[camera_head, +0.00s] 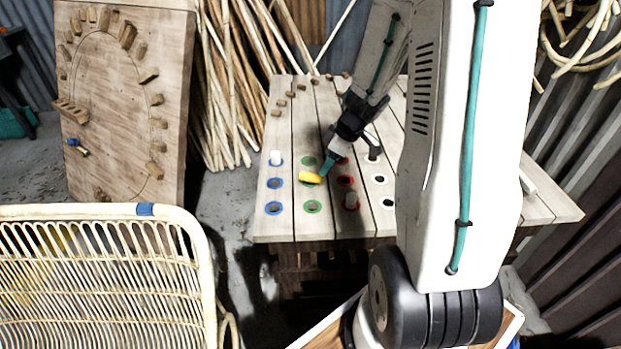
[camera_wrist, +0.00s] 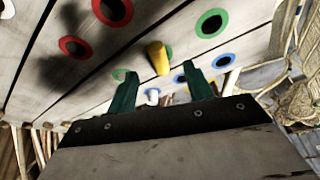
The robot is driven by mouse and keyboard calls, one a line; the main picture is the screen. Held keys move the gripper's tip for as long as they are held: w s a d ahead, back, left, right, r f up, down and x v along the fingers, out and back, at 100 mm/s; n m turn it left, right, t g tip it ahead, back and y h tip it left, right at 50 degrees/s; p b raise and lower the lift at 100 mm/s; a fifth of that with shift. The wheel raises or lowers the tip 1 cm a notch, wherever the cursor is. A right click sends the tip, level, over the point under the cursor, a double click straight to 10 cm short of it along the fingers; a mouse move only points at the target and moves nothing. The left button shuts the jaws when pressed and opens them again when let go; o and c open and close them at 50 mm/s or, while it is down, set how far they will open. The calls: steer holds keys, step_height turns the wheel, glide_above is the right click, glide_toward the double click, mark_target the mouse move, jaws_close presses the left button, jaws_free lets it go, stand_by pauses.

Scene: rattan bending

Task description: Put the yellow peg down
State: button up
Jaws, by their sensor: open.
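The yellow peg (camera_head: 311,177) is at a green-ringed hole (camera_head: 309,161) area on the plank table, leaning or lying over in the head view. It also shows in the wrist view (camera_wrist: 158,58), partly covering a green ring. I cannot tell whether its end sits in a hole. My gripper (camera_head: 326,168) is right above and beside the peg. In the wrist view my gripper (camera_wrist: 158,78) is open, with its two green fingers apart and the peg between and just beyond the tips. No contact with the peg is visible.
The table (camera_head: 305,228) has rows of blue-, green-, red- and white-ringed holes. A rattan chair (camera_head: 90,270) and a pegged board (camera_head: 120,110) stand at left.

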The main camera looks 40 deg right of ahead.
mark_target(321, 177)
steer(key=x, duration=0.7)
steer(key=shift+d+f, duration=0.15)
steer(key=shift+d, duration=0.2)
steer(key=shift+c, duration=0.3)
jaws_close()
step_height(321, 177, up, 18)
